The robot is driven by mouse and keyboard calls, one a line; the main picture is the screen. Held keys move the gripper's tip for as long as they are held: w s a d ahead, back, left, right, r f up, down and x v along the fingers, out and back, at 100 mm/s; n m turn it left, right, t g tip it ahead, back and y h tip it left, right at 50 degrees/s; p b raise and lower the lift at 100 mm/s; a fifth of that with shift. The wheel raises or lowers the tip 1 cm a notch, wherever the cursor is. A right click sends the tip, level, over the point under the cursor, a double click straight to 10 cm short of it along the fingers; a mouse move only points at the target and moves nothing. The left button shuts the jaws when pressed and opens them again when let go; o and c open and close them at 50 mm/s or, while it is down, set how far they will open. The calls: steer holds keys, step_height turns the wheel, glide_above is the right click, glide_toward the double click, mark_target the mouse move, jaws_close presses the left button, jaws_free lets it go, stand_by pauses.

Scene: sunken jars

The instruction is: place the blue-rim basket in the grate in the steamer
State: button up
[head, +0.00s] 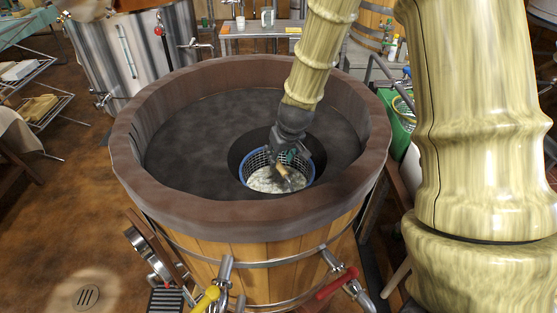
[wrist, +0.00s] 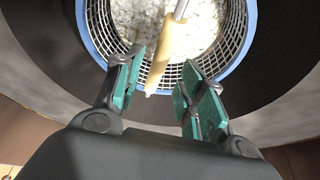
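The blue-rim basket (head: 258,161) is a round light mesh basket with pale, grainy contents. It sits in a dark round opening in the big wooden vat; I cannot make out a grate under it. It also shows at the top of the wrist view (wrist: 104,30). A tan handle (wrist: 162,62) on a metal shaft reaches from over the contents across the near rim. My gripper (head: 287,162) is over the basket, pointing down. In the wrist view its green-padded fingers (wrist: 162,75) are apart, either side of the handle, with gaps visible.
The vat's thick brown rim (head: 130,150) surrounds the dark inner surface (head: 205,135), which is clear left of the opening. A metal tank (head: 135,50) stands behind left. A work table (head: 262,30) is at the back. Valves with a red handle (head: 337,283) and yellow handle (head: 205,299) stick out in front.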

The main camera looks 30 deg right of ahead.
steer(key=shift+v, duration=3.15)
